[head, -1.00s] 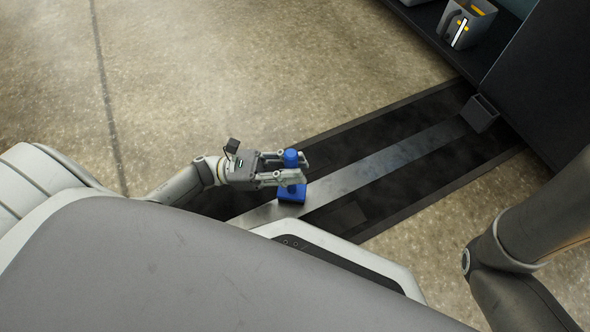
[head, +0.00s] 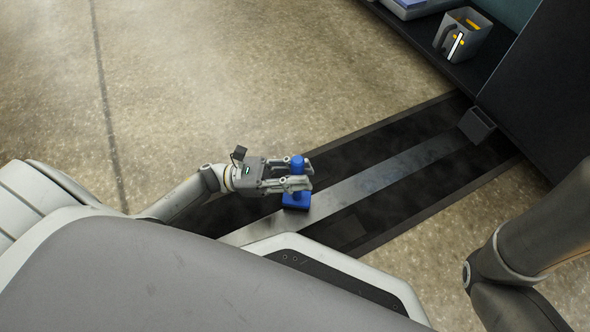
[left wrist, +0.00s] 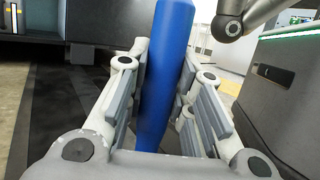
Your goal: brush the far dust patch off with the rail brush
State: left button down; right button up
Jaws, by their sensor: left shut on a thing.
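The rail brush (head: 296,202) is blue, with an upright handle above a square block. Its block is at the near part of the grey metal rail (head: 420,157); I cannot tell for sure that it touches. My left gripper (head: 304,175) is shut on the handle, one finger on each side. In the left wrist view the blue handle (left wrist: 166,75) stands between the fingers, slightly tilted. A faint dark, bluish smudge (head: 372,179) on the rail beyond the brush looks like dust; its edges are unclear. My right gripper is out of view; only my right arm shows.
A grey block (head: 477,125) stands at the rail's far end, beside a dark cabinet (head: 545,85). A grey mug-like container (head: 463,36) with yellow marks sits on a shelf at top right. The rail between brush and end block is clear.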

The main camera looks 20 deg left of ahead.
pick_arm(q)
jog(key=s+d+p, duration=0.1)
jog(key=s+d, duration=0.3)
jog(key=d, duration=0.1)
jog(key=shift+s+d+f, duration=0.15)
jog(key=shift+d, duration=0.05)
dwell(0.8)
notch_tip(320, 180, up, 8)
jog(key=p, duration=0.6)
jog(key=shift+p, duration=0.35)
